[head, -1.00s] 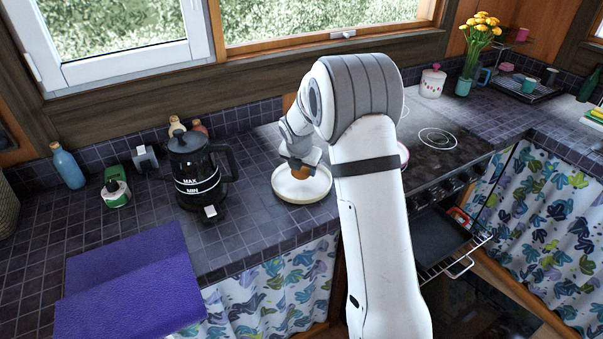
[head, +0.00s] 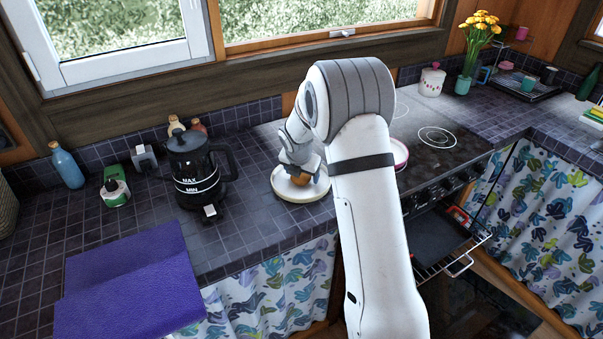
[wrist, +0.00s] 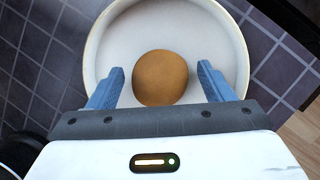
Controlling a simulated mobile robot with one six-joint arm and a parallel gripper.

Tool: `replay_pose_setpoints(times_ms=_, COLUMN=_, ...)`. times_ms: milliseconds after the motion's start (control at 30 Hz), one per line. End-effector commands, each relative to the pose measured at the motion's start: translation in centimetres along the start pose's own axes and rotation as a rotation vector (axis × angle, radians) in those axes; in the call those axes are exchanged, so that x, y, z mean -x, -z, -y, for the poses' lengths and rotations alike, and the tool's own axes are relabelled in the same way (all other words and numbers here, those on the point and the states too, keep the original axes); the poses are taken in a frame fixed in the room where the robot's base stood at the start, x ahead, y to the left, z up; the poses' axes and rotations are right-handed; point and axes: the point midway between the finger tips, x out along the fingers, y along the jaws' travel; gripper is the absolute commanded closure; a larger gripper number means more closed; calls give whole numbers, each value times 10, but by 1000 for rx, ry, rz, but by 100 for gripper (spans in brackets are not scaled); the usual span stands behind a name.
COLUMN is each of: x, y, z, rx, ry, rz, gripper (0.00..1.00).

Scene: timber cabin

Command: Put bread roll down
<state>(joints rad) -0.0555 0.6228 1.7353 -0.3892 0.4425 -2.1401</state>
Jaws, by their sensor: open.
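The bread roll (wrist: 160,78) is round and brown. In the wrist view it lies on the white floor of a shallow round dish (wrist: 238,50) with a pale rim. My gripper (wrist: 160,84) is open, with one blue finger on each side of the roll and a visible gap to both. In the head view the roll (head: 300,180) shows just below my gripper (head: 299,172), over the dish (head: 290,197) on the tiled counter. My wrist hides part of the roll and the dish there.
A black kettle (head: 195,170) stands left of the dish. A purple folded cloth or board (head: 130,285) lies at the counter's front left. A hob (head: 435,137) is to the right, above an open oven (head: 440,240). Bare tiles lie between kettle and dish.

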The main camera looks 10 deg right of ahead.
Motion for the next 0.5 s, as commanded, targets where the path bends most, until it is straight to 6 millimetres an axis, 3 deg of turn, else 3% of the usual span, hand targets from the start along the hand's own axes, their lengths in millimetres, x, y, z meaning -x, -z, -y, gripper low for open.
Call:
replay_pose_setpoints(times_ms=167, x=13, y=-1, z=-1, rx=1, ry=-2, rz=2, gripper=26)
replay_pose_setpoints(times_ms=500, x=83, y=-1, z=-2, rx=0, ry=-4, rz=4, gripper=26)
